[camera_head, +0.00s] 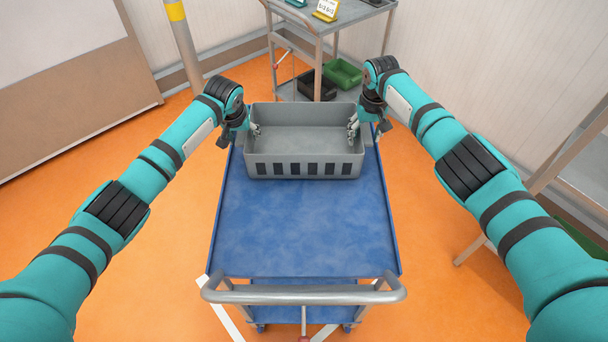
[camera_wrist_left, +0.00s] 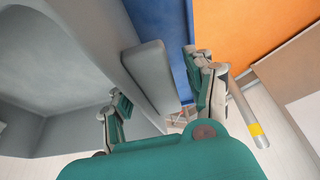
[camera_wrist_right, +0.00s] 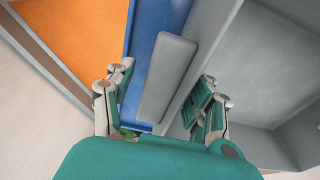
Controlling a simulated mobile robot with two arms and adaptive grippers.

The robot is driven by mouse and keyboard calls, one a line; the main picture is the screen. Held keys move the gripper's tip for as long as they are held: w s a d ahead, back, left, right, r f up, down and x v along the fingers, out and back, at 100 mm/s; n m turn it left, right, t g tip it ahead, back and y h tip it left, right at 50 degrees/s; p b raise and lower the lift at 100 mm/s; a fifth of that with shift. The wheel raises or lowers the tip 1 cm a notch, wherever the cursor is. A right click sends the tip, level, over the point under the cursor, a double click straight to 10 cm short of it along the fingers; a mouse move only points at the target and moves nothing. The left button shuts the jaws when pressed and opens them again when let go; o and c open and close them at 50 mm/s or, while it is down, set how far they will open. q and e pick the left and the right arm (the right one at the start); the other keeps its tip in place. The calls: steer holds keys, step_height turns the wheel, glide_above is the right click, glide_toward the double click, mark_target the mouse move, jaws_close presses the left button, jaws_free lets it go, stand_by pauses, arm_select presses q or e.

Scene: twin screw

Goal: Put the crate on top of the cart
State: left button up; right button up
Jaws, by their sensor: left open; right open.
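The grey crate (camera_head: 304,168) stands upright and empty on the far part of the blue top of the cart (camera_head: 304,235). My left gripper (camera_head: 252,129) is at the crate's left end wall. In the left wrist view its open fingers (camera_wrist_left: 158,108) stand on either side of the wall and its grey handle (camera_wrist_left: 150,78). My right gripper (camera_head: 356,127) is at the right end wall. In the right wrist view its open fingers (camera_wrist_right: 163,105) straddle that wall and handle (camera_wrist_right: 168,78). I cannot tell whether the fingers touch it.
The cart's near half is bare, with a grey push handle (camera_head: 304,296) at its near edge. A metal shelf cart (camera_head: 318,28) with a green bin (camera_head: 343,72) and a black bin (camera_head: 317,85) stands behind. A striped post (camera_head: 183,42) is at the back left.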

arm_select(q)
steer(key=shift+s+d+r, duration=0.1)
steer(key=shift+s+r, duration=0.05)
steer(key=shift+r, duration=0.35)
arm_select(e)
steer(key=shift+a, duration=0.1)
arm_select(q)
steer(key=v, duration=1)
steer(key=shift+s+r, duration=0.2)
steer(key=shift+r, duration=0.2)
arm_select(e)
steer(key=shift+r, duration=0.65)
step_height(320, 180, up, 11)
steer(key=s, duration=0.1)
steer(key=shift+s+f, duration=0.15)
steer(key=shift+s, duration=0.05)
